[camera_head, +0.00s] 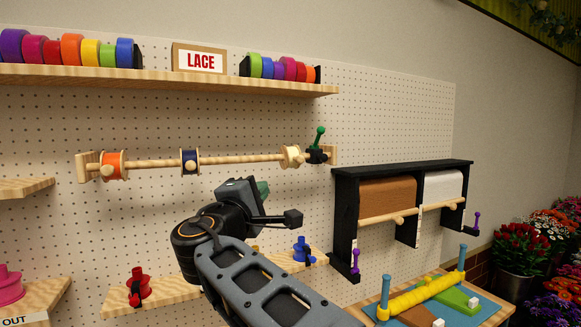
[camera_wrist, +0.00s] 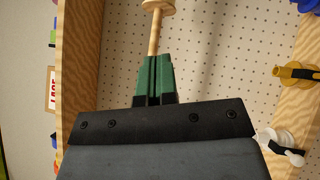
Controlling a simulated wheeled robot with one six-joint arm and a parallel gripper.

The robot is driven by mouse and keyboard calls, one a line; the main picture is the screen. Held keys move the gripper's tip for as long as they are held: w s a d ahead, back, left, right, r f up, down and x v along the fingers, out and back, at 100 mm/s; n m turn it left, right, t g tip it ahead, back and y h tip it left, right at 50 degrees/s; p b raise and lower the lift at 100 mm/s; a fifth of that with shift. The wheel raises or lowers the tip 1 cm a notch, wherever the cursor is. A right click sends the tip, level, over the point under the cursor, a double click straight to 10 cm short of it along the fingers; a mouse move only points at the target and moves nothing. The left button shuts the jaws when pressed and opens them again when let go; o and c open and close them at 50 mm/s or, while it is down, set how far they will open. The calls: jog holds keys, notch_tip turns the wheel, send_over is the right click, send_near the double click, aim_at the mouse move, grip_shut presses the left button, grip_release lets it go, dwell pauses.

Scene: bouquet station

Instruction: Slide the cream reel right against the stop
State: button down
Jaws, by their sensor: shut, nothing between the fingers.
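The cream reel (camera_head: 292,156) sits on the wooden rod (camera_head: 230,159), near its right end. The black stop (camera_head: 316,155) with a green handle (camera_head: 320,136) is just right of it. Whether reel and stop touch or a thin gap is left I cannot tell. My gripper (camera_head: 263,188) is shut and empty, below the rod in the head view. In the wrist view its green fingertips (camera_wrist: 156,60) overlap the rod (camera_wrist: 155,32), and a pale reel (camera_wrist: 158,6), apparently the cream one, is cut by the top edge, apart from the fingers. The stop is out of that view.
An orange reel (camera_head: 113,165) and a navy reel (camera_head: 190,161) are on the same rod, further left. A shelf (camera_head: 180,80) with ribbon rolls and a LACE sign (camera_head: 200,60) runs above. A black paper-roll rack (camera_head: 345,220) stands right. Small shelves with spools are below.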

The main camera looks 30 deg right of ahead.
jog(key=p, duration=0.6)
send_near(291, 166)
notch_tip(291, 166, up, 3)
jog(key=w+d, duration=0.1)
jog(key=d, duration=0.2)
jog(key=shift+d+r+n+p, duration=0.1)
jog(key=shift+d+n+p, duration=0.25)
jog(key=shift+d, duration=0.3)
